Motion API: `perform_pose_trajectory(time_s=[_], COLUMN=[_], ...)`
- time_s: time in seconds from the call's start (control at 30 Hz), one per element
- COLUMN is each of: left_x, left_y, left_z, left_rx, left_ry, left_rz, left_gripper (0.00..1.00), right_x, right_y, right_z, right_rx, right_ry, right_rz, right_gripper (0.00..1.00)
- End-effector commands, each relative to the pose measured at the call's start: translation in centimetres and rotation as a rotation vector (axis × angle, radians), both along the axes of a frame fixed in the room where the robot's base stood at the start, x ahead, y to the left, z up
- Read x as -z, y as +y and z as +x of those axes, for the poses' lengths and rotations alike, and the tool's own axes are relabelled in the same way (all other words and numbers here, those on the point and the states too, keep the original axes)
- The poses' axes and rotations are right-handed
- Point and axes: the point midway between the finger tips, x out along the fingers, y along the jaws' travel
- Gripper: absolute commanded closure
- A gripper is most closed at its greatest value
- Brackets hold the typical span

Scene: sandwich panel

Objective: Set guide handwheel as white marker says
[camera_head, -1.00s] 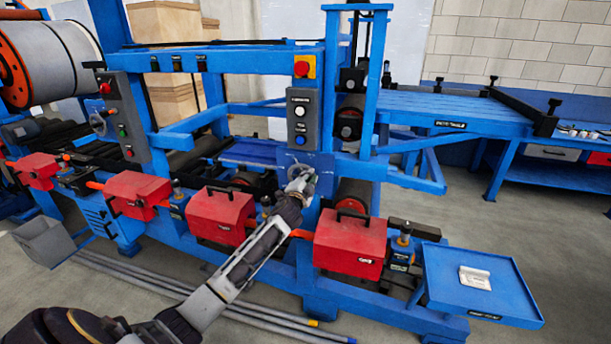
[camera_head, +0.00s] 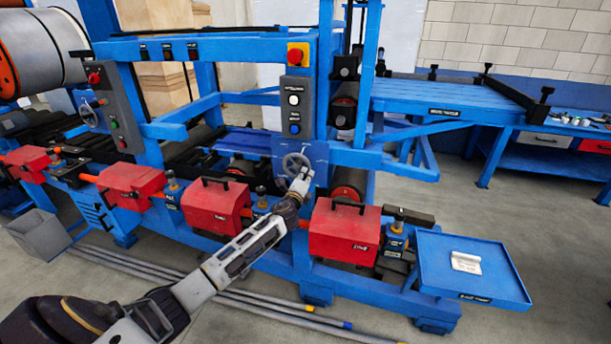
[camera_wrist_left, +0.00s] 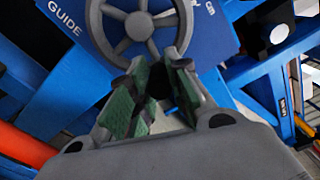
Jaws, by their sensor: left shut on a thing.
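The guide handwheel (camera_head: 297,162) is a grey spoked wheel on a blue plate of the blue machine, below the grey button box. In the left wrist view the wheel (camera_wrist_left: 137,19) fills the top middle, beside white "GUIDE" lettering (camera_wrist_left: 65,17). My left gripper (camera_head: 301,181) reaches up to the wheel's lower edge. In the wrist view its green-padded fingers (camera_wrist_left: 160,78) close in on the lower rim, and it is shut on the wheel there. The fingers hide part of the rim. I cannot make out a white setting marker. My right gripper is out of view.
Red boxes (camera_head: 344,232) line the machine's front. A blue tray (camera_head: 470,270) sticks out at right. Another handwheel (camera_head: 88,115) is far left. Rods lie on the floor.

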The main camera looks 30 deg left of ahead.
Motion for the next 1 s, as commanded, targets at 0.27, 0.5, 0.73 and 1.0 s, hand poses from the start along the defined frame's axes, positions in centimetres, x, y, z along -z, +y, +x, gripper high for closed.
perform_pose_trajectory(time_s=[0.27,0.5,0.73,1.0], left_x=[0.64,0.67,0.64,0.44], left_y=[-0.08,-0.07,-0.05,0.02], left_z=[-0.07,-0.07,-0.08,-0.03], left_rx=[0.002,0.002,0.001,0.000], left_ry=[0.018,0.018,0.018,0.015], left_rz=[0.053,0.054,0.054,0.054], left_gripper=[1.00,1.00,0.65,0.58], right_x=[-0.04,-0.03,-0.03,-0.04], right_y=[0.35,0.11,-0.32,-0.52], right_z=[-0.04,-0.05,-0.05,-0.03], right_rx=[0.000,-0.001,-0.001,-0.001], right_ry=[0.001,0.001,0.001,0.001], right_rz=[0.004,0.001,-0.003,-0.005], right_gripper=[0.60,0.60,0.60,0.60])
